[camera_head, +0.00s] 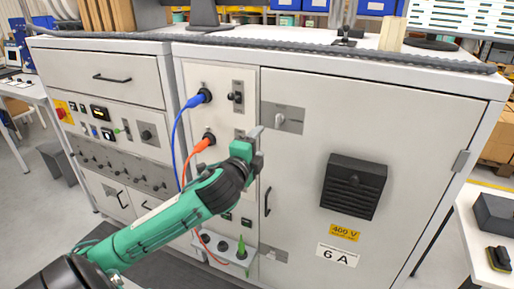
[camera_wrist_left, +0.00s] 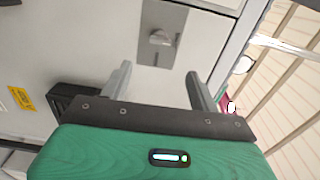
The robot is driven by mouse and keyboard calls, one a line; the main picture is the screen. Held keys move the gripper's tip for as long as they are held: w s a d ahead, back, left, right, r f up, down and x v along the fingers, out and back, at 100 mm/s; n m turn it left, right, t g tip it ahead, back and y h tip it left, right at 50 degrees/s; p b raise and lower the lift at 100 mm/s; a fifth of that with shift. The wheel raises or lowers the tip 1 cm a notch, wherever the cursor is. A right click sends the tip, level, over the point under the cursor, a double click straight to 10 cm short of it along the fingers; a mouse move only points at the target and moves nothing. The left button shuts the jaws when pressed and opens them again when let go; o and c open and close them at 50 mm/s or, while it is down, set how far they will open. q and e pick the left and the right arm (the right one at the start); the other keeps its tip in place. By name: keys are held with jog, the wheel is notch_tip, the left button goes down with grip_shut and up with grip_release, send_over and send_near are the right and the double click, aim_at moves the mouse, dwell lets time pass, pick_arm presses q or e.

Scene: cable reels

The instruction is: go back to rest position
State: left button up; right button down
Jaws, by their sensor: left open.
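My left gripper (camera_head: 256,133) is raised in front of the cabinet, just right of the plug panel. In the left wrist view its two grey fingers (camera_wrist_left: 158,88) are spread apart with nothing between them. Beyond the fingers is a grey plate with a rotary switch (camera_wrist_left: 160,38), which also shows in the head view (camera_head: 281,119); I cannot tell the exact gap. My left arm (camera_head: 150,228) reaches up from the lower left. My right gripper is not in view.
The cabinet (camera_head: 420,110) fills the middle. A blue plug (camera_head: 196,100) and an orange plug (camera_head: 203,144) sit in its panel with cables hanging down, passing behind my left arm. A black vent box (camera_head: 353,186) protrudes at the right. A table with dark objects (camera_head: 495,215) stands far right.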

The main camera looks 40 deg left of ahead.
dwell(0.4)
